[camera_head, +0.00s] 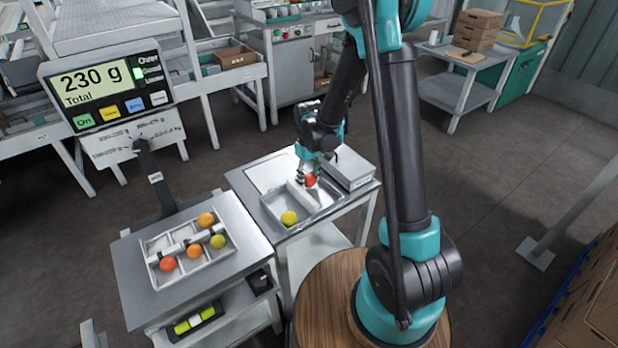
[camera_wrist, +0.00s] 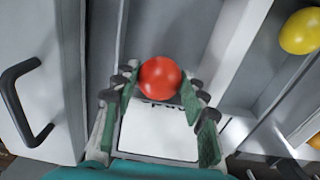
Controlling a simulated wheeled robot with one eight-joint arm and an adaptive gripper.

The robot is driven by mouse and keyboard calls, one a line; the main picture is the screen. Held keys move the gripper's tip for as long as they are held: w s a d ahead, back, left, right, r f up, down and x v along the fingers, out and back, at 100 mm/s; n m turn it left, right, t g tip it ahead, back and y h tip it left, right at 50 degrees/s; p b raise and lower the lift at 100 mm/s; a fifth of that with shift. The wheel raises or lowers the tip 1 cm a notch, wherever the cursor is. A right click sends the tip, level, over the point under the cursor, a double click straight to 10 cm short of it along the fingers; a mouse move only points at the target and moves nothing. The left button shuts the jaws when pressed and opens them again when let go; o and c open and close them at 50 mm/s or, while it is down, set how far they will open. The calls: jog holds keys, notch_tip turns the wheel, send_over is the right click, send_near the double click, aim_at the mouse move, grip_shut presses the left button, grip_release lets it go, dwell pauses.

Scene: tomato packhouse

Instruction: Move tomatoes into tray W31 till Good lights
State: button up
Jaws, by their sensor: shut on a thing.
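My gripper (camera_head: 308,172) is shut on a red tomato (camera_head: 311,181), over the grey tray (camera_head: 268,205) on the middle table. In the wrist view the red tomato (camera_wrist: 160,78) sits between the fingertips (camera_wrist: 160,90). A yellow tomato (camera_head: 289,218) lies in that grey tray; it also shows in the wrist view (camera_wrist: 300,32). A white divided tray (camera_head: 150,243) stands on the left table and holds several orange, red-orange and yellow tomatoes; I cannot read a W31 mark on it. The display (camera_head: 100,85) reads 230 g Total, with a green light beside small labels.
A grey lidded box (camera_head: 350,167) stands at the right of the middle table. A dark post (camera_head: 155,180) carrying the display rises behind the white tray. A narrow gap separates the two tables. Brown cartons (camera_head: 590,300) stand at far right.

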jog(key=shift+f, duration=0.55)
dwell(0.4)
jog(key=o, duration=0.9)
jog(key=c, duration=0.4)
jog(key=shift+o, duration=0.2)
jog(key=shift+r, duration=3.5)
